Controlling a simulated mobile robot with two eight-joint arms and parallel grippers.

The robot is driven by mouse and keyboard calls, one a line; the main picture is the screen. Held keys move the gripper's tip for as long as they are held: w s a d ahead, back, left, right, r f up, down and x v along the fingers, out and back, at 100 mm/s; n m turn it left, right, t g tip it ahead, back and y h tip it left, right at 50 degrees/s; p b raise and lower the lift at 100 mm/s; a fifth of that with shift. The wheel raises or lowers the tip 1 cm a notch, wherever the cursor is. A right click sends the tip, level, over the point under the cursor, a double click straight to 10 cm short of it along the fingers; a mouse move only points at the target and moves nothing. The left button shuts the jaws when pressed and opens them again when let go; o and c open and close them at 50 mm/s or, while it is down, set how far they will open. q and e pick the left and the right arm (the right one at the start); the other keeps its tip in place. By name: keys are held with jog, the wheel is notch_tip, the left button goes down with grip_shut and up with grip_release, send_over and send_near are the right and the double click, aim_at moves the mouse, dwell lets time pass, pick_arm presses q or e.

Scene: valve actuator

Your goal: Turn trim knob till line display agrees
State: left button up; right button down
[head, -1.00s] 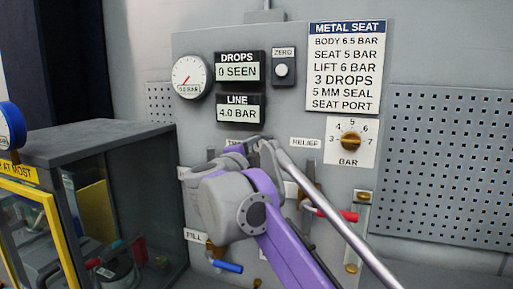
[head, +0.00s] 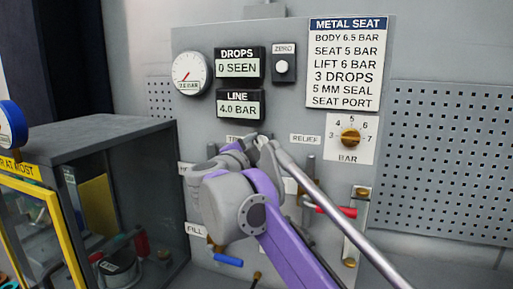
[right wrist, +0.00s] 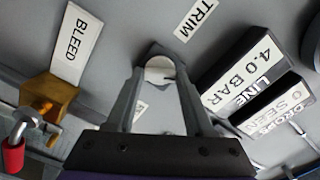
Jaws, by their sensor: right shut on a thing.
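The trim knob (right wrist: 160,68) shows as a pale round face with a dark mark in the right wrist view, below the TRIM label (right wrist: 196,18). My right gripper (right wrist: 159,80) is shut on it, one finger on each side. In the head view my right gripper (head: 256,141) is at the panel below the line display, and my own arm hides the knob. The line display (head: 240,104) reads 4.0 BAR; it also shows in the right wrist view (right wrist: 243,75). The METAL SEAT card (head: 346,63) lists BODY 6.5, SEAT 5 and LIFT 6 BAR. My left gripper is not in view.
A drops display (head: 239,63) reads 0 SEEN beside a round gauge (head: 191,73). A brass relief knob (head: 350,138) is at the right. A red-handled valve (head: 336,210) and a blue handle (head: 229,261) are low on the panel. A cabinet (head: 105,145) stands at left.

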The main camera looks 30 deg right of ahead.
jog(key=shift+c, duration=1.4)
grip_release()
jog(key=v, duration=1.1)
jog(key=shift+b, duration=0.35)
